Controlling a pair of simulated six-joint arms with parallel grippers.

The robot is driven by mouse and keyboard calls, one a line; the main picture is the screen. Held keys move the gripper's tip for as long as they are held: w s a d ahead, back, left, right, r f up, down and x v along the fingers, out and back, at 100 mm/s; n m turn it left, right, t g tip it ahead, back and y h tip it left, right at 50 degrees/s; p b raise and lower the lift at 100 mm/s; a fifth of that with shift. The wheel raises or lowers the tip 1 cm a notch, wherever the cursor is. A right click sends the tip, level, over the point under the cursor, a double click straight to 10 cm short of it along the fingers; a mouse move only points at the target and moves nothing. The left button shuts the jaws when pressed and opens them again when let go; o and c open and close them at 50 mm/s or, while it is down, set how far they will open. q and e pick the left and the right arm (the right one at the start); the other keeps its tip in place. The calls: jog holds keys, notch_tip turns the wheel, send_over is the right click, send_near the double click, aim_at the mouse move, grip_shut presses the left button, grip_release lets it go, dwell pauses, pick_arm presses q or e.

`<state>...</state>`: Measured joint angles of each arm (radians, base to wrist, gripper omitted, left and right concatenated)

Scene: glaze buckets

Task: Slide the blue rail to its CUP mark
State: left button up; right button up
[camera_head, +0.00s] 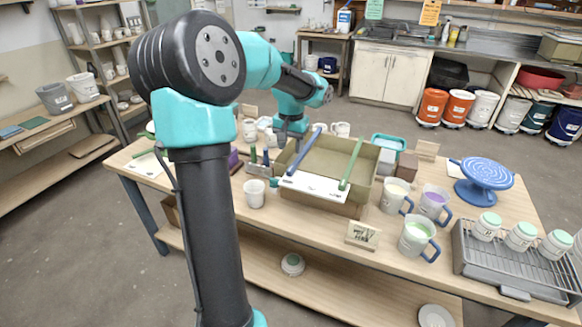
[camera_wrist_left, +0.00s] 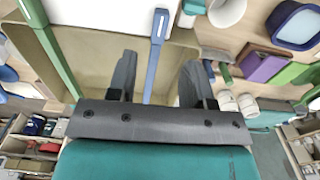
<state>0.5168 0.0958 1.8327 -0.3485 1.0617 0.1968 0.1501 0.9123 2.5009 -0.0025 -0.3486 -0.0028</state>
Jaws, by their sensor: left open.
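The blue rail (camera_head: 303,153) lies across the olive-tan tub (camera_head: 369,184), near its left side, with its near end at a white marked strip (camera_head: 316,188) on the tub's front. The marks are too small to read. My left gripper (camera_head: 291,141) is over the tub's left rear, by the rail's far part. In the left wrist view the gripper (camera_wrist_left: 156,78) is open, and the blue rail (camera_wrist_left: 157,45) runs between its two fingers with space on both sides. I cannot tell how far the fingers are above it. My right gripper is not in view.
A green rail (camera_head: 350,165) crosses the tub to the right. A white cup (camera_head: 255,193) stands left of the tub. Mugs (camera_head: 416,238), a small sign (camera_head: 362,235), a blue turntable (camera_head: 485,174) and a rack (camera_head: 510,264) with jars crowd the right.

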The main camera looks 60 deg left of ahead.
aim_at(291, 168)
pick_arm(q)
notch_tip(291, 168, down, 8)
jog(key=shift+f, duration=0.2)
jog(key=shift+c, duration=0.2)
grip_shut()
dwell(0.3)
